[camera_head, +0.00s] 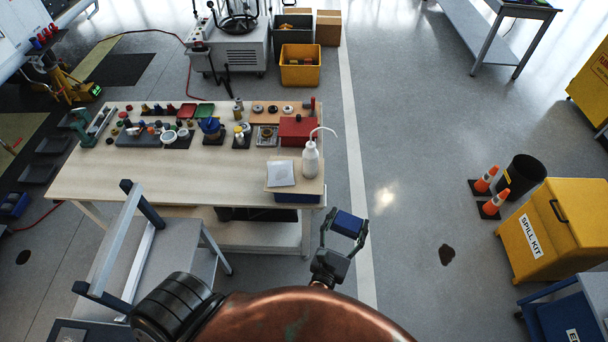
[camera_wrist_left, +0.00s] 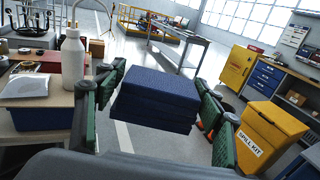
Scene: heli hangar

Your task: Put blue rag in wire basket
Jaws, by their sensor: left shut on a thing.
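The blue rag (camera_head: 348,223) is a thick, dark blue folded stack. My left gripper (camera_head: 344,227) is shut on it, with a finger on each side, over the open floor just right of the workbench's front right corner. In the left wrist view the rag (camera_wrist_left: 155,98) sits level between the green-padded fingers (camera_wrist_left: 153,112), its layers showing at the front edge. I cannot make out a wire basket in either view. My right gripper is not in view.
The workbench (camera_head: 150,185) holds several tools and parts, with a white bottle (camera_head: 310,160) near its right edge. A grey step frame (camera_head: 180,260) stands in front of it. A yellow spill kit bin (camera_head: 560,225) and cones (camera_head: 487,180) stand right.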

